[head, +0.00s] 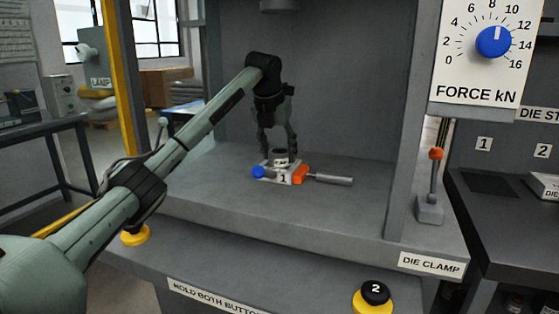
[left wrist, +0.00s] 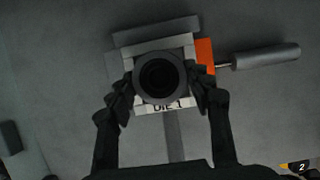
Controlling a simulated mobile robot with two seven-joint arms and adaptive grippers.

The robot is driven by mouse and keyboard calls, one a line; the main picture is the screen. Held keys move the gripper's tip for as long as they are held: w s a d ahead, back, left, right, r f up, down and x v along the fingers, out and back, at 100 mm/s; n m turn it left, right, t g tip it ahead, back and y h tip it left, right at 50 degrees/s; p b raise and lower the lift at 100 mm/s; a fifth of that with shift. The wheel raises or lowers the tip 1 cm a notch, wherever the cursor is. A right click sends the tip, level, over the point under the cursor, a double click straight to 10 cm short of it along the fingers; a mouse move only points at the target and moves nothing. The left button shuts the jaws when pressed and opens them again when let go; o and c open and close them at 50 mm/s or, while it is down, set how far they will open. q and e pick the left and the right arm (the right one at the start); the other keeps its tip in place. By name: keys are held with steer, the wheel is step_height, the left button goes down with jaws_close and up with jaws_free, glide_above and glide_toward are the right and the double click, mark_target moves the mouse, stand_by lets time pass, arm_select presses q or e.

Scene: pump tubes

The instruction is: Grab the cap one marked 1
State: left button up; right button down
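A small grey cylinder with dark lettering (head: 281,157), which looks like the cap, stands upright on the die marked 1 (head: 284,179). In the left wrist view the cap (left wrist: 160,78) shows from above as a dark round ring, on a block lettered "DIE 1" (left wrist: 180,105). My left gripper (head: 279,153) points down over it. Its fingers are apart, one on each side of the cap; in the head view a gap shows at the left finger. The left wrist view (left wrist: 160,84) shows the fingertips close beside the cap. My right gripper is out of view.
An orange block (head: 301,174) with a grey handle (head: 334,180) sticks out right of the die, and a blue knob (head: 258,172) on its left. The press bed around is clear. A side post stands at right, with a die clamp lever (head: 433,180) beyond it.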

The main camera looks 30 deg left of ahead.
arm_select(q)
steer(key=shift+r, duration=0.1)
steer(key=c, duration=0.8)
